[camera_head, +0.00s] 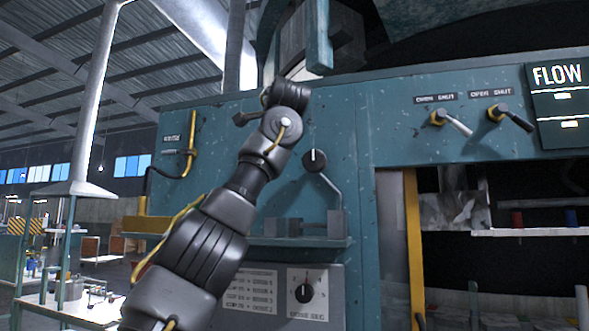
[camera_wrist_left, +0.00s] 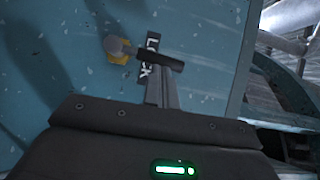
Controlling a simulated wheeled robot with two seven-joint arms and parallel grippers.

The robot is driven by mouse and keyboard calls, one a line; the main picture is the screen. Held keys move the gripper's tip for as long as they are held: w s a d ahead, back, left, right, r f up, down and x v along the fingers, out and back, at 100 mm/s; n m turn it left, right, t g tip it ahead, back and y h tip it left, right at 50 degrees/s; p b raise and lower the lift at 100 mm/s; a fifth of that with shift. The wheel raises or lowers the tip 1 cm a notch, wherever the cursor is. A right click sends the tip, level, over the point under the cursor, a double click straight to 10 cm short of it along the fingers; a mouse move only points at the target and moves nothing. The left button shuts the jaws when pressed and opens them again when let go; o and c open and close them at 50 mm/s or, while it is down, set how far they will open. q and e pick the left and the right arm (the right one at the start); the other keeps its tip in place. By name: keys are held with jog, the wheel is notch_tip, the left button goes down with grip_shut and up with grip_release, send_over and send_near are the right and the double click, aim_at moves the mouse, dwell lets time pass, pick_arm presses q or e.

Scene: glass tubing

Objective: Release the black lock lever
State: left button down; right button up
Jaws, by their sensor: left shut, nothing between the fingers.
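The black lock lever (camera_wrist_left: 155,60) shows in the left wrist view, on the blue-green panel. It has a yellowish pivot at its left end, and its black bar runs right and slightly down across a "LOCK" label. My left gripper (camera_wrist_left: 160,88) is shut and empty, with its narrow fingers just below the bar at the label. Whether they touch the lever is unclear. In the head view my left arm reaches up to the panel, and my wrist (camera_head: 287,122) hides the fingers. I cannot make out the lock lever there for certain. My right gripper is not in view.
To the right, two more levers, one grey-handled (camera_head: 455,122) and one black-handled (camera_head: 513,117), stick out from the machine. A dial (camera_head: 314,159), a small shelf (camera_head: 300,241) and a knob box (camera_head: 305,293) lie right of my forearm. A yellow pipe (camera_head: 191,140) runs at left.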

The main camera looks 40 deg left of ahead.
pick_arm(q)
jog(key=shift+a, duration=0.15)
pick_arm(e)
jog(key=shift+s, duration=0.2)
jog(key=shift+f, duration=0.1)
